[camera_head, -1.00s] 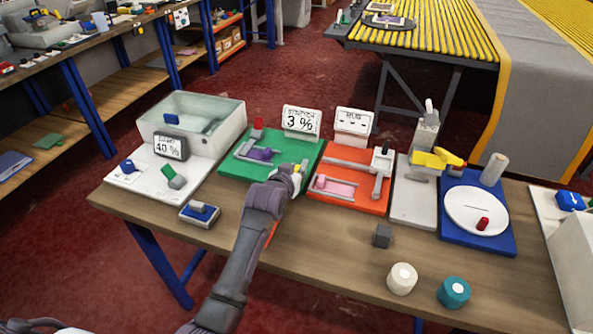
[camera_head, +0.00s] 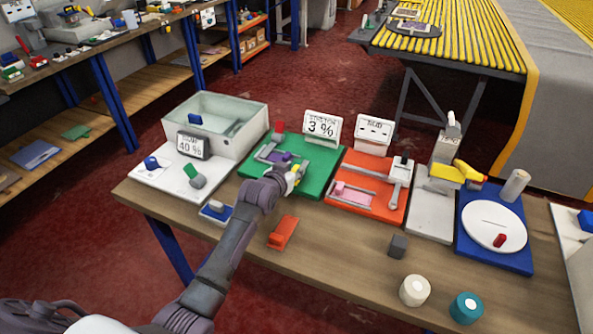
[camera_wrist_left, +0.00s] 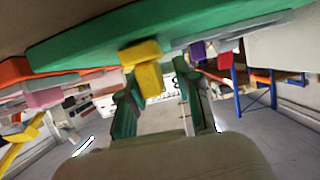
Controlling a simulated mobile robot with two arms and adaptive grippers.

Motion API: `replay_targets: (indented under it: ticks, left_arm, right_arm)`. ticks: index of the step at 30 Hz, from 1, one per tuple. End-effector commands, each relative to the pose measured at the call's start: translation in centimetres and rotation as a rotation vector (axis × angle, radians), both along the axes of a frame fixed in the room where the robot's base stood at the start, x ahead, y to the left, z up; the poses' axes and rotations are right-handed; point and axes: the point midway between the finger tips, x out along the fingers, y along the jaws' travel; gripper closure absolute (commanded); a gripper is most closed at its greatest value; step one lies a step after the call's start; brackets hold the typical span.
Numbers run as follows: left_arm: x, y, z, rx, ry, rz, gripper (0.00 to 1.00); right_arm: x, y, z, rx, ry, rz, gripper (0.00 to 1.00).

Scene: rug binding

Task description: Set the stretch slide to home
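The green stretch board (camera_head: 313,182) lies on the table under a sign reading 3 %. A grey rail and a purple piece (camera_head: 279,157) sit on it, with a red knob (camera_head: 279,126) at the back. My left gripper (camera_head: 290,174) is over the board's front part, beside a small yellow block (camera_head: 297,169), and partly hides the board. In the left wrist view the yellow block (camera_wrist_left: 148,70) stands out from the green board's edge (camera_wrist_left: 75,48). The gripper's fingers (camera_wrist_left: 160,100) are apart there, and the block shows just beyond their tips. I cannot tell whether they touch it. My right gripper is not in view.
An orange board (camera_head: 372,206) is to the right, then a grey stand (camera_head: 432,215) and a blue board with a white disc (camera_head: 492,222). A water tank (camera_head: 230,125) is at left. An orange block (camera_head: 284,232), grey cube (camera_head: 398,246) and two spools (camera_head: 414,290) lie in front.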

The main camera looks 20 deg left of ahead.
Motion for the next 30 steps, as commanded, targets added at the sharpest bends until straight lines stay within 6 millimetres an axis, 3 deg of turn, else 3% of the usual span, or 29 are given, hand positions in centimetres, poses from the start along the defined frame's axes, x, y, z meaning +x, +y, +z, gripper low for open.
replay_targets:
  ticks: [10,14,30]
  left_arm:
    - [-0.1,-0.2,0.0,-0.002,0.0,-0.002,0.56]
    - [-1.0,-0.2,0.3,-0.002,0.0,-0.002,0.56]
    - [-10.1,0.3,4.1,0.0,0.0,-0.001,0.56]
  right_arm:
    - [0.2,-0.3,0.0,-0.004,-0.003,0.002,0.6]
    - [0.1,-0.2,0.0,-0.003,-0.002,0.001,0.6]
    - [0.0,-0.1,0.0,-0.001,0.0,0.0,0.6]
